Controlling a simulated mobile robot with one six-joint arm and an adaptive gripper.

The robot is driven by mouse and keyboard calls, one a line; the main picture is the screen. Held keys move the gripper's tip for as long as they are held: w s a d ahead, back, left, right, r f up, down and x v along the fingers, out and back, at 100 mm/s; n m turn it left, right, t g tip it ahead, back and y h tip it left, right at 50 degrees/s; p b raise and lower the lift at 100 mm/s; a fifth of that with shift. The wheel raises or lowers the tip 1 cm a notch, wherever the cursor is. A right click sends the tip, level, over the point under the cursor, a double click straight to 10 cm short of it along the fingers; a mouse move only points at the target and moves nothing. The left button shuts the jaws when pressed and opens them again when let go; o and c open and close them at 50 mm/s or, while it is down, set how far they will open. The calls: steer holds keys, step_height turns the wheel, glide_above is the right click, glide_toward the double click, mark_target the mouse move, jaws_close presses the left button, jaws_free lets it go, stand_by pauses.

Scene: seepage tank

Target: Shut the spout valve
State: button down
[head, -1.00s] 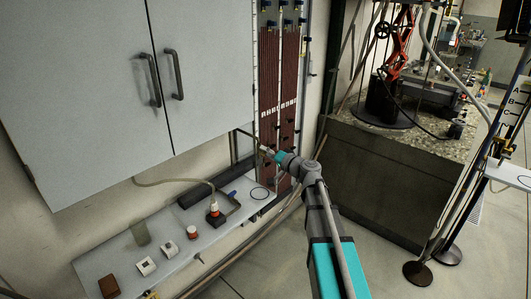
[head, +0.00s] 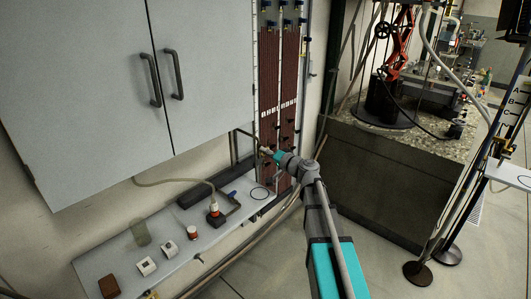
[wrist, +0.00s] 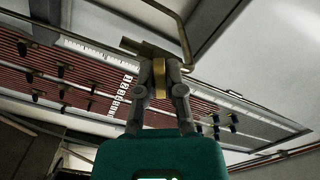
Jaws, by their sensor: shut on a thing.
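My gripper (wrist: 160,75) is shut on a small brass-coloured piece (wrist: 160,80), which appears to be part of the spout valve. A dark flat bar (wrist: 146,47) lies across just beyond the fingertips. A thin bent pipe (wrist: 184,40), likely the spout, runs past them in the wrist view. In the head view, my gripper (head: 266,152) is at the bent pipe (head: 246,133) beside the tube panel, below the right edge of the grey cabinet. The valve is too small there to tell its setting.
The brown tube panel (head: 270,90) stands close behind my gripper. The grey cabinet (head: 90,80) hangs to the left. Below it, a shelf (head: 180,262) holds a glass beaker (head: 140,233), a red-and-white bottle (head: 192,232) and other small items. A stone-topped bench (head: 380,180) stands right.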

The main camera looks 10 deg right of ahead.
steer(key=shift+m, duration=3.1)
steer(key=c, duration=0.7)
jaws_free()
steer(key=shift+c, duration=0.2)
steer(key=v, duration=1.2)
